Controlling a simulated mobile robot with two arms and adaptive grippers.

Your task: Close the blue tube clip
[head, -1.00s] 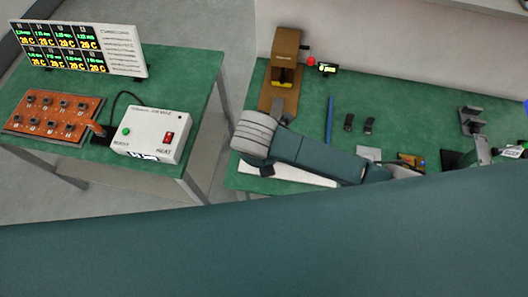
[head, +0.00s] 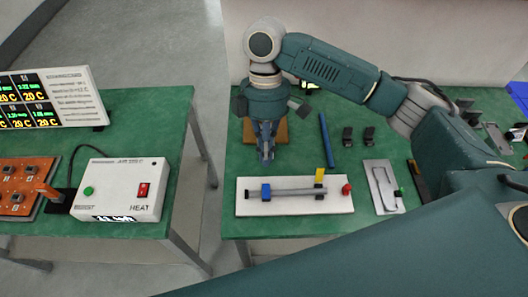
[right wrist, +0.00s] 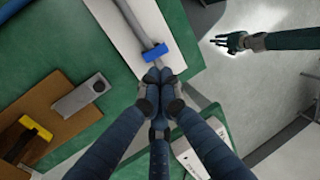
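The blue tube clip (head: 266,190) sits at the left end of a grey tube (head: 293,192) on a white board (head: 250,207). In the right wrist view the clip (right wrist: 155,50) lies across the tube, just beyond my fingertips. My right gripper (head: 267,158) points down above and behind the clip in the head view. In the right wrist view its fingers (right wrist: 157,75) are drawn together with nothing visible between them. I cannot tell whether they touch the clip. My left gripper (right wrist: 222,42) is small in the right wrist view, away over the floor; its finger opening is unclear.
A yellow clip (head: 320,175) stands up near the tube's right end, beside a red knob (head: 346,189). A brown fixture (right wrist: 50,125) stands near my right gripper. A blue rod (head: 326,139) and black parts (head: 347,137) lie behind the board. The heater box (head: 122,188) is on the left table.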

